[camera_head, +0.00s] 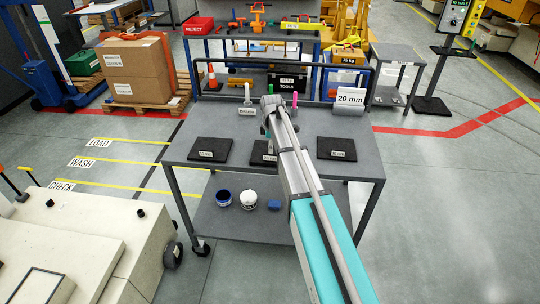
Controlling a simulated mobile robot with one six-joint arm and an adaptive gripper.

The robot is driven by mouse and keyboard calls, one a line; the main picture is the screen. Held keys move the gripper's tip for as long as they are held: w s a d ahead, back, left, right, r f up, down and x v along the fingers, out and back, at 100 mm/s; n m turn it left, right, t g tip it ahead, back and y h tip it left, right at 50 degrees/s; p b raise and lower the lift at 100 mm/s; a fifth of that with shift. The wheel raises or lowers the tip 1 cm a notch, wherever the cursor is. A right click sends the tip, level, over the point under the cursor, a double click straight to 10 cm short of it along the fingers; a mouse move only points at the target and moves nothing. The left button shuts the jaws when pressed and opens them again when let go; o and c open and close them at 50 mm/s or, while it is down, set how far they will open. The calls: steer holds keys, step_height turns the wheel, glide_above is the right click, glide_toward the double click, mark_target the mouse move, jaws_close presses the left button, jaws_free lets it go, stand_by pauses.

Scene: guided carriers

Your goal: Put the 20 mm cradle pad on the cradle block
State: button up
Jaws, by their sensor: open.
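Three flat black pads lie in a row on the grey table (185,135): a left pad (210,146), a middle pad (261,147) and a right pad (337,148). Each has a small white label at its front edge, too small to read surely, so I cannot tell which is the 20 mm one. A white sign (350,98) reading "20 mm" stands at the table's back right. My gripper (268,134) is open above the table near the middle pad, its fingers small and partly hidden by my arm. I cannot clearly pick out the cradle block.
A small labelled grey stand (247,105) is at the table's back edge. Green (295,98) and pink (333,102) upright pieces show there too. Cups and a blue piece (274,204) sit on the lower shelf. A pale wheeled machine (70,240) stands at left.

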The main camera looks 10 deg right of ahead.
mark_target(270, 156)
steer(key=shift+f, duration=0.15)
steer(key=f+b, duration=0.3)
steer(key=shift+s+a, duration=0.15)
steer(key=shift+a, duration=0.15)
steer(key=shift+f+b, duration=0.95)
steer(key=shift+b, duration=0.2)
jaws_close()
